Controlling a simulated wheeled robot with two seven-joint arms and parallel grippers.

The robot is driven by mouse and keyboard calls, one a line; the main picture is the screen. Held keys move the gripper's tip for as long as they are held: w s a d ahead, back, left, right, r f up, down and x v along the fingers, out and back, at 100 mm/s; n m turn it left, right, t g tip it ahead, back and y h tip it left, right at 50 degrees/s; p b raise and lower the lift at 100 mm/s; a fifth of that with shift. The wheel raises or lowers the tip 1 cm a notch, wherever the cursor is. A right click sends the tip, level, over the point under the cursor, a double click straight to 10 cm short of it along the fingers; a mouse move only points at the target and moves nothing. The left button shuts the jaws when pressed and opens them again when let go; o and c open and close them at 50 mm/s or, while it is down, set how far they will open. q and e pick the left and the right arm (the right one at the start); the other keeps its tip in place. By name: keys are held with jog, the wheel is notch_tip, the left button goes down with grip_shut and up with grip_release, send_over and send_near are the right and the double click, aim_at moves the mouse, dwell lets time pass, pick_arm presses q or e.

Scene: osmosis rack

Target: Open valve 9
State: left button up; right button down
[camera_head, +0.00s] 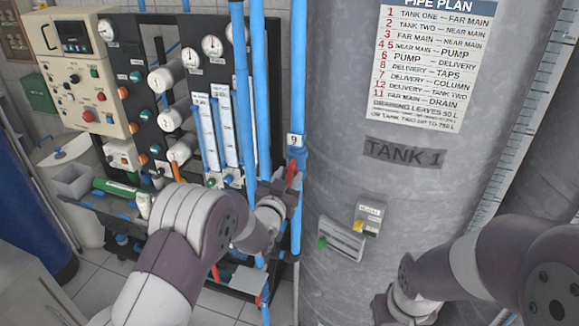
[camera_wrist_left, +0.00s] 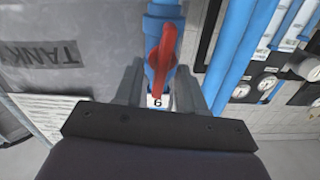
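Valve 9 sits on a vertical blue pipe (camera_head: 299,60) beside the grey tank, under a white tag (camera_head: 294,140) marked 9. Its red handle (camera_head: 292,173) shows just above my left gripper (camera_head: 282,186). In the left wrist view the red handle (camera_wrist_left: 163,52) lies roughly along the pipe, slightly tilted. The tag (camera_wrist_left: 157,101) appears upside down there. My left gripper's fingers (camera_wrist_left: 157,88) are apart, one on each side of the valve and handle end. I cannot tell whether they touch it.
The grey tank (camera_head: 340,90) labelled TANK 1 stands close right of the pipe, with a small bracket (camera_head: 342,238) on its side. Other blue pipes (camera_head: 262,80) and the black gauge panel (camera_head: 150,75) are close on the left. A blue barrel (camera_head: 30,200) stands far left.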

pick_arm(q)
jog(key=shift+w+r, duration=0.1)
jog(key=shift+w, duration=0.2)
jog(key=shift+w+d, duration=0.1)
jog(key=shift+c, duration=0.6)
grip_shut()
jog(key=shift+f+n+b, duration=0.35)
jog(key=shift+n+b, duration=0.35)
jog(key=shift+b, duration=0.55)
jog(key=shift+r, duration=0.35)
jog(key=shift+o, duration=0.6)
grip_release()
pick_arm(e)
jog(key=shift+s+a+f, duration=0.1)
jog(key=shift+s+f, duration=0.05)
jog(key=shift+f, duration=0.7)
